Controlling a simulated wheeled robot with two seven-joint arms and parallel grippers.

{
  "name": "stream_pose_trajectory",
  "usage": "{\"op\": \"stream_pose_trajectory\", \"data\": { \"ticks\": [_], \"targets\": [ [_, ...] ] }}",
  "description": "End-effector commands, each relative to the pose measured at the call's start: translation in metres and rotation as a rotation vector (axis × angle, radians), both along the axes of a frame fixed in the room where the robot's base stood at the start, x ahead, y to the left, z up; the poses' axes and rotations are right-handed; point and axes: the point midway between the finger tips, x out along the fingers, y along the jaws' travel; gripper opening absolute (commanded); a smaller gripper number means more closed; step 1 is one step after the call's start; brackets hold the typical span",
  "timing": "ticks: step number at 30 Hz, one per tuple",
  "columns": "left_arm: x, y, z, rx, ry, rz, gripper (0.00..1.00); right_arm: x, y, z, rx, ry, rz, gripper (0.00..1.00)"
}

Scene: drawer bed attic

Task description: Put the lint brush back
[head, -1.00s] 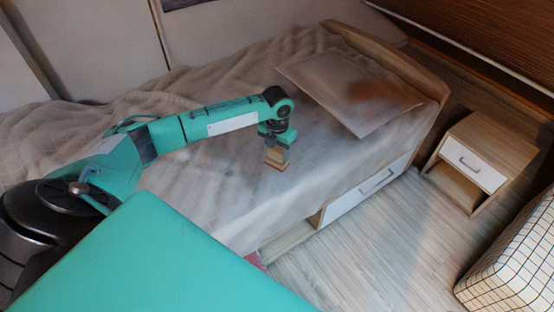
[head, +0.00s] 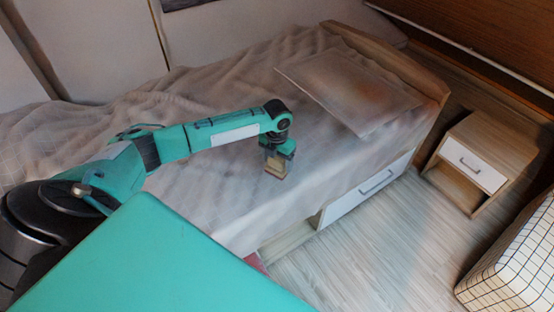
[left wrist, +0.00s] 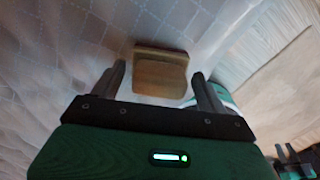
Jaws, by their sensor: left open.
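The lint brush, a light wooden block with a darker edge, shows on the bed side of the head view (head: 275,171), just below my left gripper (head: 278,156). In the left wrist view the brush (left wrist: 160,75) is ahead of and between the two dark fingers of my left gripper (left wrist: 161,82). The fingers are apart, with a gap on each side of the brush. I cannot tell whether the brush rests on the sheet or is just above it. What seems to be my right gripper (left wrist: 292,160) shows small and dark at the wrist view's lower right corner.
The bed (head: 225,185) has a rumpled beige sheet and a pillow (head: 350,88) at its head end. A white drawer (head: 368,190) with a grey handle is in its side. A nightstand (head: 482,160) and a checked seat (head: 515,255) stand right. The floor between is clear.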

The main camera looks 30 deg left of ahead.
Motion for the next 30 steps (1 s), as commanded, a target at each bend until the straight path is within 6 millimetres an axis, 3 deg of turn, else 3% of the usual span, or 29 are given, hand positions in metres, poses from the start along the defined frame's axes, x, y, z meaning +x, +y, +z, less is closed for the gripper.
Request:
{"op": "stream_pose_trajectory", "data": {
  "ticks": [7,18,22,26,30],
  "targets": [
    [0.001,0.000,0.014,0.001,-0.002,0.000,0.76,0.006,0.000,0.003,0.000,-0.011,-0.001,0.36],
    [0.001,0.000,0.091,0.000,-0.004,0.000,0.76,0.005,0.000,-0.013,-0.002,0.008,0.000,0.36],
    [0.000,0.000,0.110,-0.001,-0.001,0.000,0.76,0.002,0.001,-0.019,-0.002,0.015,-0.001,0.36],
    [0.000,-0.001,0.119,-0.001,-0.001,0.003,0.76,0.002,0.001,-0.021,-0.002,0.016,0.000,0.36],
    [-0.006,-0.017,0.103,-0.013,-0.005,0.076,0.76,0.000,0.001,-0.025,-0.003,0.023,0.000,0.36]
  ]
}}
